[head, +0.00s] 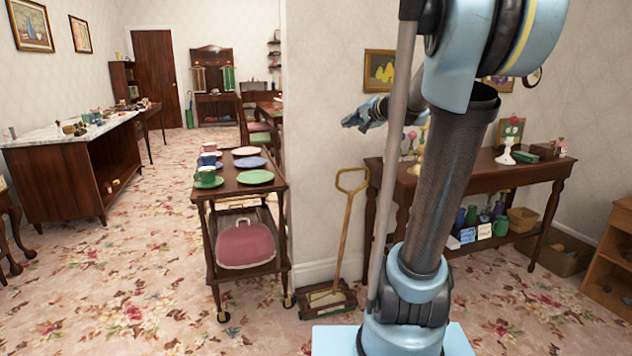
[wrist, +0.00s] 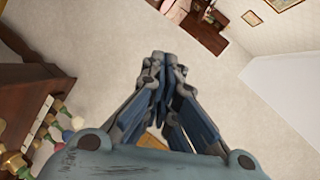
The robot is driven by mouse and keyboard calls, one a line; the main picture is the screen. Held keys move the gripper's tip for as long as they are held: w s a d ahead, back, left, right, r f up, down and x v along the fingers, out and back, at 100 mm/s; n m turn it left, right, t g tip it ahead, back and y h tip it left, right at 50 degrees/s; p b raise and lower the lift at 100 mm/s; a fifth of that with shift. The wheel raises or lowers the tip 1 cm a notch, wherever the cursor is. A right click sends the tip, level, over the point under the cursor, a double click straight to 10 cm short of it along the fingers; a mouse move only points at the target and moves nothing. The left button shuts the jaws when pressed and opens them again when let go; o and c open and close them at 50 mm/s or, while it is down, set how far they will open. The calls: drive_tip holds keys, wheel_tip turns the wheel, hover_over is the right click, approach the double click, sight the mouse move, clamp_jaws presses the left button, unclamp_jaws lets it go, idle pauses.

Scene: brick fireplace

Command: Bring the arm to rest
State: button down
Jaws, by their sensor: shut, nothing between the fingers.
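My gripper (head: 357,121) shows in the head view just left of my raised arm, in front of the wall and well above the floor. It points left, towards the wall corner. In the wrist view my gripper (wrist: 165,60) has its fingertips together, with nothing between them. My arm stands upright in the right half of the head view and bends over at the top, and it hides part of the wall and the side table behind it.
A dark side table (head: 470,188) with ornaments stands behind my arm. A trolley (head: 240,195) with plates and cups stands left of it. A carpet sweeper (head: 327,300) leans by the wall corner. A marble-topped counter (head: 70,140) is at far left. Carpet (head: 120,300) is clear at front left.

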drive_tip(key=s+a+f+n+g+h, duration=0.1)
drive_tip(key=s+a+f+n+g, duration=0.2)
drive_tip(key=s+f, duration=0.75)
drive_tip(key=s+d+f+n+g+h, duration=0.2)
drive_tip(key=s+d+f, duration=0.3)
drive_tip(key=s+f, duration=0.5)
drive_tip(key=s+d+f+n+g+h, duration=0.2)
drive_tip(key=s+d+f+g+h, duration=0.2)
drive_tip(key=s+f, duration=0.5)
drive_tip(key=s+d, duration=0.1)
drive_tip(key=s, duration=0.7)
drive_tip(key=shift+f+g+h, duration=0.3)
drive_tip(key=shift+f, duration=0.1)
drive_tip(key=shift+d, duration=0.1)
drive_tip(key=shift+w+f, duration=0.2)
drive_tip(key=shift+w, duration=0.3)
